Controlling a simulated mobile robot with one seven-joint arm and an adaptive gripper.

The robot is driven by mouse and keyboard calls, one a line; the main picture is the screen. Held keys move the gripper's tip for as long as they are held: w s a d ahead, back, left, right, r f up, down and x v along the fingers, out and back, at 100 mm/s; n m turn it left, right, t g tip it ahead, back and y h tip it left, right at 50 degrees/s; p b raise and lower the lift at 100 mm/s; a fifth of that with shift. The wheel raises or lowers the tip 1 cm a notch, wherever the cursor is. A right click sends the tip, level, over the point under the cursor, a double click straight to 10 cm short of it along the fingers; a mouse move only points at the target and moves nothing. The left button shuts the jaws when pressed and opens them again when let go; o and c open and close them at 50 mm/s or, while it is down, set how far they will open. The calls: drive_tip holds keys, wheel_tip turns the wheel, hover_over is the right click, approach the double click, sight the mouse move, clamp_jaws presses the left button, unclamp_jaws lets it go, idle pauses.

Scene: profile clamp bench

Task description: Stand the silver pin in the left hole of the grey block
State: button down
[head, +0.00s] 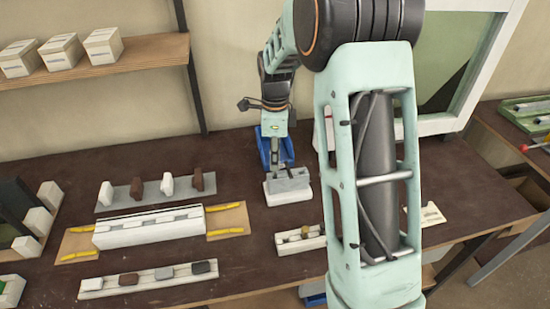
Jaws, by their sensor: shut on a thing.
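The grey block (290,182) sits on a white base towards the back middle of the bench in the head view. My gripper (279,167) points down at the block's back left side. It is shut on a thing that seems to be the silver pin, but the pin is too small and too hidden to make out. The block's holes do not show clearly. I cannot tell whether the pin is in a hole, touching the block or above it.
A blue bin (266,148) stands behind my gripper. A long white profile (148,232) lies left, a grey strip (122,198) with upright pieces behind it. A white strip (100,285) and a small tray (290,247) lie in front. Bare bench surrounds the block's left side.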

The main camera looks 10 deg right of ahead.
sight(275, 175)
drive_tip(key=shift+f+b, duration=1.3)
drive_tip(key=shift+f, duration=0.8)
drive_tip(key=c, duration=1.8)
unclamp_jaws()
drive_tip(key=shift+r, duration=0.1)
drive_tip(key=shift+r+p, duration=2.9)
drive_tip(key=shift+r, duration=1.1)
drive_tip(key=shift+a, duration=0.1)
